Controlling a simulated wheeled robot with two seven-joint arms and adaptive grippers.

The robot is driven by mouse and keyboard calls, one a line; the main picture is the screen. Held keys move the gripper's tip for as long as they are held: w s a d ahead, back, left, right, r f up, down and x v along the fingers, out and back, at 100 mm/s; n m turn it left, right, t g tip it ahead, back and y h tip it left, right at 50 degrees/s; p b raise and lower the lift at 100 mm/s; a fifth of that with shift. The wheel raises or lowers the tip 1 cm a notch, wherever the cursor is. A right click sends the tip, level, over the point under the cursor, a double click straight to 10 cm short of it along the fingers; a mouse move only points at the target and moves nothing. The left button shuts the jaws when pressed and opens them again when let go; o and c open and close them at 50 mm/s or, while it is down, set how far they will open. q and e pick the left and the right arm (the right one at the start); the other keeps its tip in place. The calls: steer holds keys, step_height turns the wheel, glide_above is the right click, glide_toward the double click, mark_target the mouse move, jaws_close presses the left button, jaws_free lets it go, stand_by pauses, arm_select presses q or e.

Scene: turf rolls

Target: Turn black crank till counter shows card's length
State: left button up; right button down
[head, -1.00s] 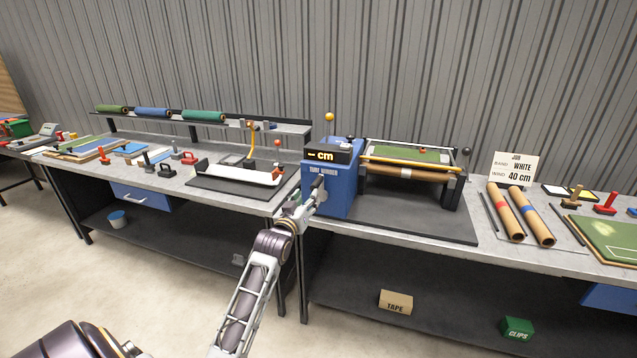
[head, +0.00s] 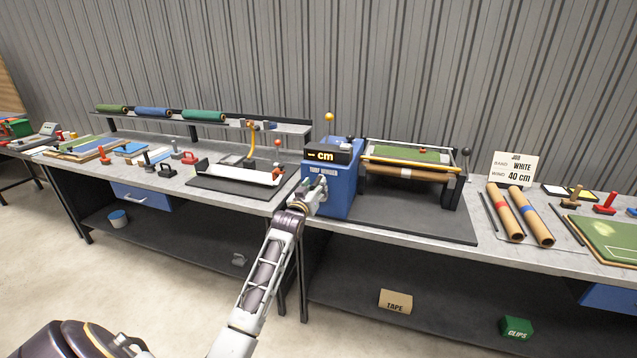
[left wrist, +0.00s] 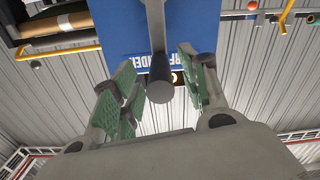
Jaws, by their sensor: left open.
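The blue turf winder (head: 342,192) stands on the bench, with a black counter (head: 327,155) on top showing a dash and "cm". The white job card (head: 514,168) reads band "WHITE", wind "40 cm". My left gripper (head: 314,192) is in front of the winder's left side and covers most of the crank there. In the left wrist view the dark crank handle (left wrist: 160,82) points toward the camera, between the open green-padded fingers of my left gripper (left wrist: 158,70). Gaps show on both sides of the handle. My right gripper is out of view.
The winder's roller frame (head: 410,172) carries green turf and a brown core. Two cardboard tubes (head: 520,215) lie right of it. A black tray with a white strip (head: 238,178) lies left of the winder. A shelf (head: 215,122) holds several rolls.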

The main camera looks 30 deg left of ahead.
mark_target(318, 181)
arm_select(q)
steer(key=shift+x, duration=0.8)
steer(key=shift+w+a, duration=0.15)
steer(key=shift+w, duration=0.5)
steer(key=shift+w+a, duration=0.15)
steer(key=shift+w, duration=0.4)
steer(key=shift+c, duration=0.6)
steer(key=c, duration=0.5)
jaws_close()
steer(key=shift+f, duration=0.1)
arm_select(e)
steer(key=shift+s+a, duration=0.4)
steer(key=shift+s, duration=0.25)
